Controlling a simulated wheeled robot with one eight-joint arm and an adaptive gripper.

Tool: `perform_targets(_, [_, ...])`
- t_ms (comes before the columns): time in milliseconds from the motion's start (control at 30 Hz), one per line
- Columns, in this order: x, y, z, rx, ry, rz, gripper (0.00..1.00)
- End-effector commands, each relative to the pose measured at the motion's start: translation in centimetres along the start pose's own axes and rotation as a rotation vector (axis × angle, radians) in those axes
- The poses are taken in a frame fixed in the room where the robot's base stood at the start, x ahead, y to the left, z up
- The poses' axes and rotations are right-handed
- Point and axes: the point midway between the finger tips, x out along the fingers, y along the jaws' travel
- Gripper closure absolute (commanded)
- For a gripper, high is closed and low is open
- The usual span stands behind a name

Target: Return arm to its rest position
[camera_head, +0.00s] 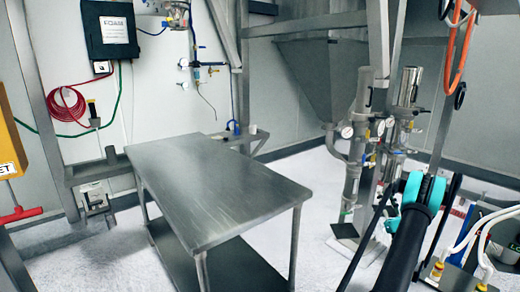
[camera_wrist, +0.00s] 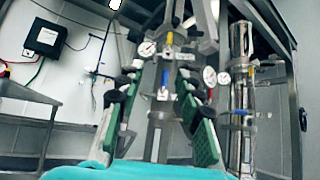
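My gripper (camera_wrist: 158,80) shows in the wrist view as two dark fingers with green pads, spread wide apart. It is open and holds nothing that I can see. Beyond the fingers stands a metal pipe assembly with a pressure gauge (camera_wrist: 208,76) and a blue valve handle (camera_wrist: 163,94); I see no contact with it. In the head view my arm (camera_head: 415,205), black with teal parts, reaches up at the lower right. My gripper cannot be made out there.
A bare steel table (camera_head: 215,185) stands in the middle. A large metal hopper (camera_head: 325,80) and steel cylinders (camera_head: 400,105) stand behind my arm. A panel with white hoses (camera_head: 485,235) is at the right edge. Open floor (camera_head: 325,180) lies right of the table.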

Motion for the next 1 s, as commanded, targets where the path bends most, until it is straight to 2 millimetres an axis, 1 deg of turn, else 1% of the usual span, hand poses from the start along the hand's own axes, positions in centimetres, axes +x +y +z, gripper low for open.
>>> perform_targets(33, [0.0,0.0,0.0,0.000,0.000,0.000,0.64])
perform_targets(267, [1.9,1.8,-0.5,-0.042,0.051,0.041,0.64])
perform_targets(467, [4.0,4.2,-1.1,-0.093,0.110,0.093,0.64])
perform_targets(567, [5.3,5.8,-1.4,-0.129,0.149,0.131,0.64])
perform_targets(667, [6.7,7.9,-1.8,-0.175,0.196,0.180,0.64])
perform_targets(767, [8.2,10.6,-2.3,-0.234,0.253,0.246,0.64])
perform_targets(867, [9.8,14.3,-2.6,-0.313,0.323,0.339,0.64])
perform_targets(900, [10.4,16.0,-2.8,-0.351,0.354,0.384,0.64])
perform_targets(967, [10.9,18.7,-3.0,-0.409,0.397,0.454,0.64])
perform_targets(1000, [11.2,20.3,-3.0,-0.448,0.424,0.503,0.64])
